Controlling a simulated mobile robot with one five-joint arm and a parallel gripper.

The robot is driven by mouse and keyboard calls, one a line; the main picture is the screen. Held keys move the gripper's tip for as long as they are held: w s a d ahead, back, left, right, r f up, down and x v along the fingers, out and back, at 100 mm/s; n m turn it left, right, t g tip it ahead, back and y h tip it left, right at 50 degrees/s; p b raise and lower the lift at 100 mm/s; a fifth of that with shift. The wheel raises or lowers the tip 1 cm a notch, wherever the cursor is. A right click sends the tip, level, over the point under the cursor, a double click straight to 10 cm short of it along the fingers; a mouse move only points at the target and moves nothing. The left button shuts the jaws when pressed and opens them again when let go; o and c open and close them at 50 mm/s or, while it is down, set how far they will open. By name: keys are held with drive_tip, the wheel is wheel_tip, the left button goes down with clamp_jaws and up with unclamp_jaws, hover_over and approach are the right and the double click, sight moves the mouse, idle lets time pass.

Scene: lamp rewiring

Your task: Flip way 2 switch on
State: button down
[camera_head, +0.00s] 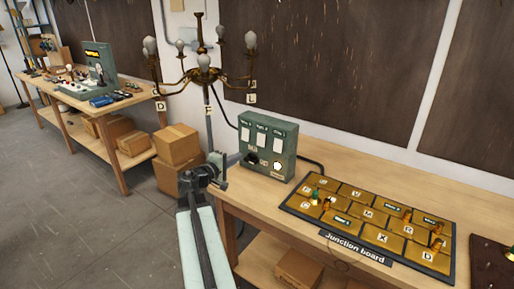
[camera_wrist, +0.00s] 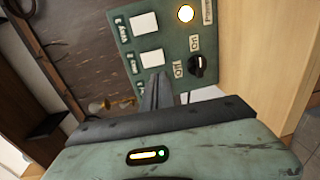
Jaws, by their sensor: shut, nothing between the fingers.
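The green switch box (camera_head: 285,165) stands on the bench near its back edge. Its face carries three white switch plates in a row under small labels. The middle plate, Way 2 by its place in the row (camera_head: 261,140), also shows in the wrist view (camera_wrist: 152,59). I cannot tell its switch position. My gripper (camera_wrist: 157,85) is shut and empty, its fingertips close to the lower edge of the middle plate in the wrist view. Contact is unclear. The third plate is mostly hidden. In the head view my gripper (camera_head: 217,160) is left of the box.
A black Off/On knob (camera_wrist: 196,66) and a glowing round lamp (camera_wrist: 185,13) sit below the plates. The junction board (camera_head: 340,230) lies right of the box. Cardboard boxes (camera_head: 178,145) stand at left.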

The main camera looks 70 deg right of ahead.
sight(260, 145)
drive_tip(key=b+x, duration=0.1)
drive_tip(key=x, duration=1.3)
drive_tip(key=shift+b, duration=0.35)
drive_tip(key=shift+d+f, duration=0.2)
drive_tip(key=shift+d, duration=0.05)
drive_tip(key=shift+r, duration=0.1)
drive_tip(key=w+a+f+b, duration=0.1)
drive_tip(key=a, duration=0.5)
drive_tip(key=w+a+b, duration=0.1)
drive_tip(key=w+a, duration=0.1)
drive_tip(key=a, duration=0.5)
drive_tip(key=shift+w+a+f, duration=0.25)
drive_tip(key=shift+a+f, duration=0.05)
drive_tip(key=shift+f, duration=0.05)
